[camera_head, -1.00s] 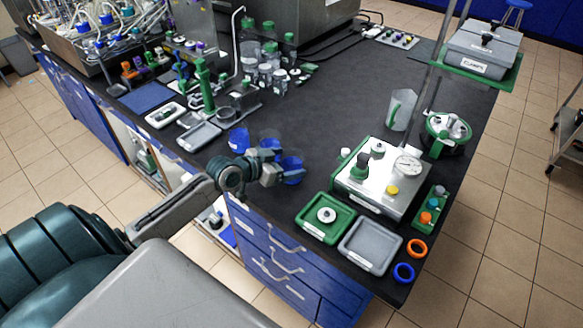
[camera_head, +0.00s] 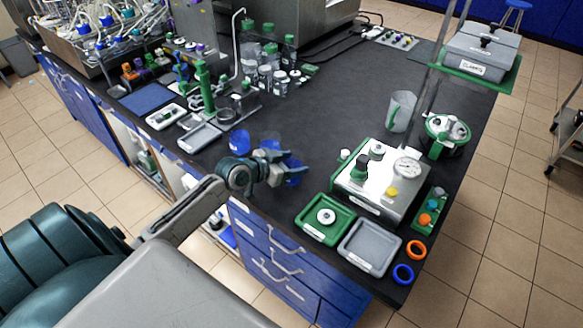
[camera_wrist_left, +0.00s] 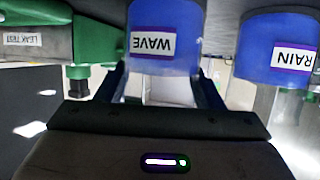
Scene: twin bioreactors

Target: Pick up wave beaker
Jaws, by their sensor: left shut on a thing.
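The wave beaker (camera_wrist_left: 165,42) is blue with a white WAVE label and a clear part. It appears upside down in the left wrist view, between the fingers of my left gripper (camera_wrist_left: 163,88). The gripper is shut on it. In the head view my left gripper (camera_head: 282,163) is at the bench's front edge and partly hides the wave beaker (camera_head: 294,174). Whether the beaker is clear of the bench cannot be told. My right gripper is not in view.
The RAIN beaker (camera_wrist_left: 280,45) stands close beside it in the wrist view. Another blue beaker (camera_head: 240,142) stands to the left. A green tray (camera_head: 325,238), a grey tray (camera_head: 370,268) and a steel gauge box (camera_head: 382,180) lie to the right. The bench middle behind is clear.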

